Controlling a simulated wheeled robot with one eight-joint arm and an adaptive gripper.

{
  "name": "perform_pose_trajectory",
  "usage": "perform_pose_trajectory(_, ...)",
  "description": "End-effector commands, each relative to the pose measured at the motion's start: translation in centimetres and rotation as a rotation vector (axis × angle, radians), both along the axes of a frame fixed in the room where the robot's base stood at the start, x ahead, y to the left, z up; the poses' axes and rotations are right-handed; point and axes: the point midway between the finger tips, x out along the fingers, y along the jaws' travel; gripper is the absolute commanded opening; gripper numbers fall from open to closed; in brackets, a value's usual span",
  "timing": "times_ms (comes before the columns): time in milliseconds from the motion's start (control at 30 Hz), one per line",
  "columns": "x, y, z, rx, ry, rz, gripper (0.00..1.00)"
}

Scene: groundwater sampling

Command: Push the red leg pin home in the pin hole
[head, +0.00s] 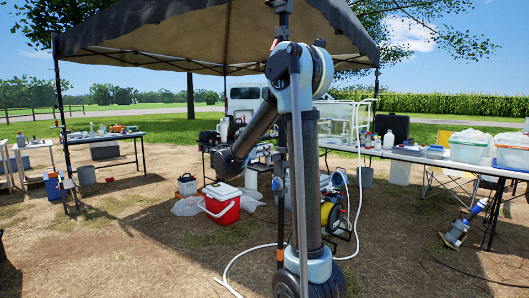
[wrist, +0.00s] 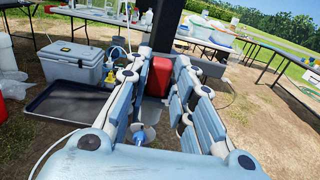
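The red leg pin (wrist: 159,77) shows in the wrist view as a red block between the far ends of my fingers, in front of a dark upright post (wrist: 167,24). My gripper (wrist: 160,68) has its two pale blue fingers apart, one on each side of the red block. The block nearly fills the gap, but I cannot tell whether the fingers touch it. The pin hole and the pin's shaft are hidden. In the head view my arm reaches down to the left, and my gripper and the pin cannot be made out.
In the wrist view a grey cooler (wrist: 75,62) and a black tray (wrist: 67,105) stand on the ground to the left. Tables (wrist: 215,40) stand behind. In the head view a red cooler (head: 221,206) and a pale hose (head: 243,258) lie near my arm under the canopy (head: 190,32).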

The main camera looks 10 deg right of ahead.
Motion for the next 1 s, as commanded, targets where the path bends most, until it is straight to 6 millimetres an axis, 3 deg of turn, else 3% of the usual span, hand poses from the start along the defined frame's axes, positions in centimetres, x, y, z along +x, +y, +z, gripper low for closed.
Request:
perform_pose_trajectory(533,-0.4,0.7,-0.1,0.002,0.002,0.002,0.43)
perform_pose_trajectory(1000,-4.5,6.5,-0.1,0.001,0.001,0.004,0.43)
